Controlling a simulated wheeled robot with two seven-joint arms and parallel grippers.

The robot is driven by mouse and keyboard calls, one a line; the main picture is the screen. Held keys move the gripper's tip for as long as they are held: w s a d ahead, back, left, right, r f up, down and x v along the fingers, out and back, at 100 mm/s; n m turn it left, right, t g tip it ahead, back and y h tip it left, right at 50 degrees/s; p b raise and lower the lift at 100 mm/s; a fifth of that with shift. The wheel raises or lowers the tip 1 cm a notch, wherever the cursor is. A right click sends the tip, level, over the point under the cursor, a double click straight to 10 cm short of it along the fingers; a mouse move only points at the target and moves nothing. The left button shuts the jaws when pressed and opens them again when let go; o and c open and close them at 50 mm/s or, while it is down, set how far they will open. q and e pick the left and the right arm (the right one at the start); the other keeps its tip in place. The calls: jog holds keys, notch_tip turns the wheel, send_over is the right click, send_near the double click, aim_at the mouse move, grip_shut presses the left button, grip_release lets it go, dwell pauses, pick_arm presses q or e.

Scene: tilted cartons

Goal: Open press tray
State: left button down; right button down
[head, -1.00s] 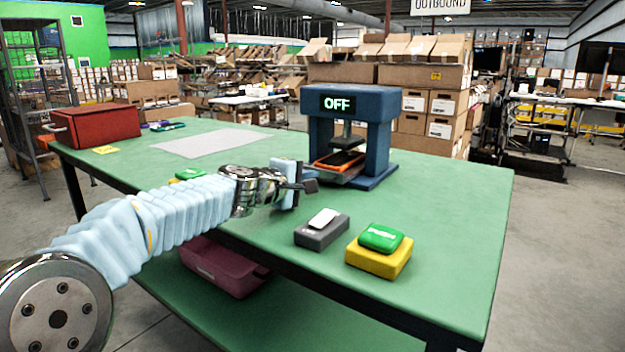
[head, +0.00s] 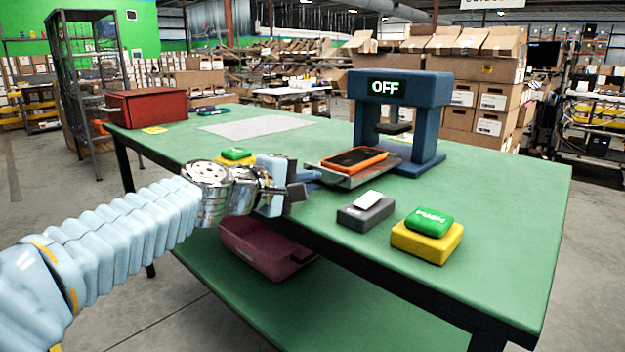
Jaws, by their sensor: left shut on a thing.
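The blue press (head: 436,118) stands on the green table and its display reads OFF. Its metal press tray (head: 347,181) sticks out of the front, toward the lower left, clear of most of the frame. An orange-rimmed dark item (head: 356,159) lies flat on the tray. My left gripper (head: 299,187) is at the tray's near left end, shut on the blue tray handle (head: 310,176). The fingers partly hide the handle. My right gripper is not in view.
A grey block with a white switch (head: 367,199) and a yellow box with a green button (head: 430,222) sit on the table (head: 500,210) right of the tray. A red box (head: 147,106) stands at the far left. A maroon bin (head: 265,248) is below the tabletop.

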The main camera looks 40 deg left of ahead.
pick_arm(q)
jog(key=c, duration=1.2)
grip_release()
jog(key=v, duration=1.4)
jog(key=shift+p, duration=0.3)
jog(key=shift+w, duration=0.1)
